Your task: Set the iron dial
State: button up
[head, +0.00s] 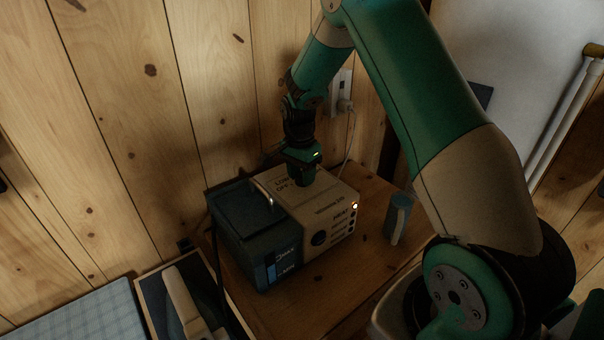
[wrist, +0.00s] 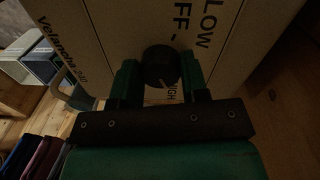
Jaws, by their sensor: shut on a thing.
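The dial is a round black knob (wrist: 161,65) on the cream face of a boxy unit, with LOW, OFF and HIGH printed around it. A faint pale mark on its edge faces the HIGH print in the wrist view. My gripper (wrist: 160,80) is shut on the knob, with one green finger on each side. In the head view my gripper (head: 303,178) points down onto the top of the unit (head: 325,205) and hides the knob there. The unit is part dark blue, part cream, with a small lit lamp at its front right corner.
The unit stands on a small wooden table (head: 345,285). A wall socket (head: 342,95) with a plug and cord is behind. A dark tray (head: 150,300) holding a pale object and a checked pale-blue surface (head: 85,320) lie at left.

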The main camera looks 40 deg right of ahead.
aim_at(299, 174)
jog(key=shift+w+r, duration=0.1)
jog(key=o, duration=0.9)
jog(key=r, duration=0.5)
jog(key=r+b, duration=0.1)
jog(key=r, duration=0.5)
jog(key=r+b, duration=0.1)
jog(key=r, duration=0.5)
jog(key=shift+w+r, duration=0.15)
jog(key=shift+w, duration=0.2)
jog(key=shift+a, duration=0.1)
jog(key=s+a+r+n+t+y, duration=0.1)
jog(key=s+a+r+n+y, duration=0.1)
jog(key=s+a+n, duration=1.5)
jog(key=s, duration=0.2)
jog(key=s+a+n+y, duration=0.1)
jog(key=s+a+n, duration=0.2)
jog(key=s, duration=0.2)
jog(key=s+a+f+n+y, duration=0.1)
jog(key=s+a+n, duration=0.1)
jog(key=s, duration=0.3)
jog(key=shift+s+a+f+n, duration=0.1)
jog(key=shift+a+n, duration=0.2)
jog(key=shift+a, duration=0.4)
